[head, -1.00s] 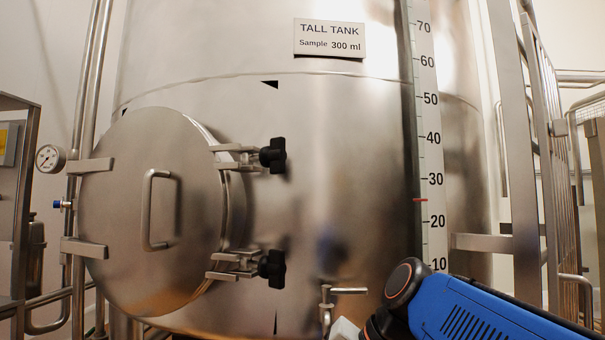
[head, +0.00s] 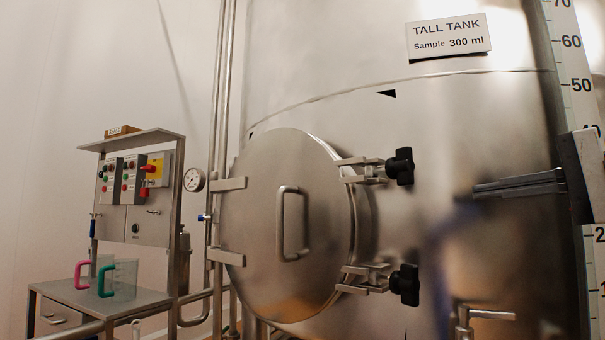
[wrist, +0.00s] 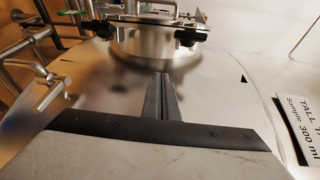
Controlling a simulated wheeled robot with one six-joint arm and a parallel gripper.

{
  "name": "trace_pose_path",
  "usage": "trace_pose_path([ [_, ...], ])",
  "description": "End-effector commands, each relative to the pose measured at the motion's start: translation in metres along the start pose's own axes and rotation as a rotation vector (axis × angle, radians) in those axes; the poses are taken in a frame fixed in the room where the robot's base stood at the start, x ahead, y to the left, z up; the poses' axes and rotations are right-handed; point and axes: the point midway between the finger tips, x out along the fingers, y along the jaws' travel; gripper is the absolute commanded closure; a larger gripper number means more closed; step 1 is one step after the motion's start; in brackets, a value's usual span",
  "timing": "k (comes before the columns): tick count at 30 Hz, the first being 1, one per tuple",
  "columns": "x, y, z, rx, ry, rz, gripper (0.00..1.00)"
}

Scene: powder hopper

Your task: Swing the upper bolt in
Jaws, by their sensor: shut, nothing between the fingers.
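The upper bolt (head: 399,166) has a black knob and sits in its bracket at the upper right edge of the round hatch door (head: 270,215). The lower bolt (head: 404,285) sits in a like bracket below it. The door lies against the tank and has a bar handle (head: 292,222). My gripper (head: 476,190) is shut and empty, to the right of the upper bolt and slightly lower, pointing left at the door. In the wrist view my closed fingers (wrist: 162,78) point toward the hatch (wrist: 155,40), apart from it. Two black knobs show small there.
A valve with a lever (head: 485,314) is below my gripper. The tank wall (head: 330,100) carries a sign (head: 448,38) and a level scale (head: 580,85). A control panel (head: 140,205) and a table with jugs (head: 105,275) stand at the left.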

Motion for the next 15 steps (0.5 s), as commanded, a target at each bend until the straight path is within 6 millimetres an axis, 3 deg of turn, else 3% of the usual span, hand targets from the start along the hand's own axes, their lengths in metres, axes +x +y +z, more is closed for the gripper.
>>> trace_pose_path([
  [3,-0.017,-0.025,0.002,-0.026,-0.004,-0.047,1.00],
  [6,-0.025,-0.036,0.004,-0.040,-0.011,-0.071,1.00],
  [15,-0.019,-0.043,0.007,-0.048,-0.020,-0.082,1.00],
])
